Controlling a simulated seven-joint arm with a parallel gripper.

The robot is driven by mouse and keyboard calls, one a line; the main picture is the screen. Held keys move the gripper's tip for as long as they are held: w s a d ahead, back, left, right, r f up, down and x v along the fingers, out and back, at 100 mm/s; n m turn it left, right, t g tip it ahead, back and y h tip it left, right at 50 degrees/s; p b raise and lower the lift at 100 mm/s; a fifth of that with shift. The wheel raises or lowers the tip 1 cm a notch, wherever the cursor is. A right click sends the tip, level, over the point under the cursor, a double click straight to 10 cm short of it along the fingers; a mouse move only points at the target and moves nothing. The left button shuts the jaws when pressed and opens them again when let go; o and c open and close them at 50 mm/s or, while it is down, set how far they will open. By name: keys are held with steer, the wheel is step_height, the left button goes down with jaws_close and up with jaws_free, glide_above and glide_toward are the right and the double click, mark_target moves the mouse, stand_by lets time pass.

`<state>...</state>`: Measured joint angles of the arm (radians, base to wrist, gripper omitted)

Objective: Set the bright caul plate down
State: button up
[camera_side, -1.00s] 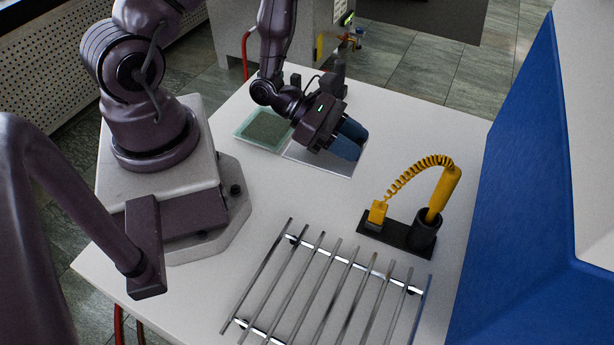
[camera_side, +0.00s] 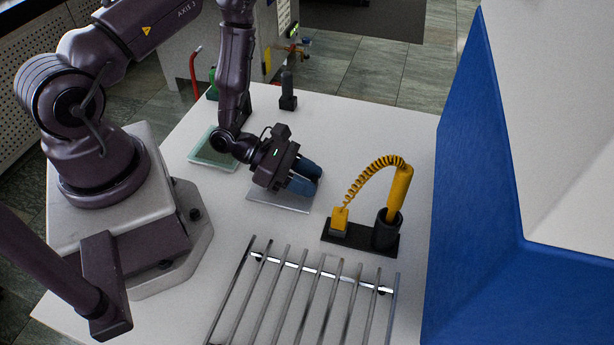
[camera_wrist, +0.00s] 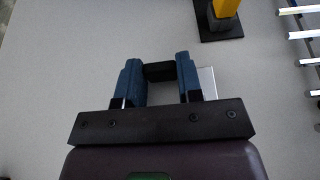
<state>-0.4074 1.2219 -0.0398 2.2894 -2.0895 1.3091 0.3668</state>
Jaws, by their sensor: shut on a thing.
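The bright caul plate (camera_side: 279,202) is a thin, shiny grey square under my gripper (camera_side: 305,179) in the side view. My gripper, with blue fingers, is shut on it. In the wrist view a black block (camera_wrist: 158,72) sits between the fingers, and a pale strip of the plate (camera_wrist: 208,83) shows beside the right finger. My fingers and hand hide much of the plate. I cannot tell whether the plate touches the table or hangs just above it.
A greenish glass-like plate (camera_side: 204,157) lies behind, to the left. A metal bar rack (camera_side: 304,290) stands in front. A yellow coiled-cord tool (camera_side: 399,190) in a black holder (camera_side: 360,236) stands at right, near a blue panel (camera_side: 480,220). Bare table lies between plate and rack.

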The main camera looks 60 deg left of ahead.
steer(key=o, duration=1)
steer(key=shift+f, duration=0.1)
steer(key=shift+o, duration=0.2)
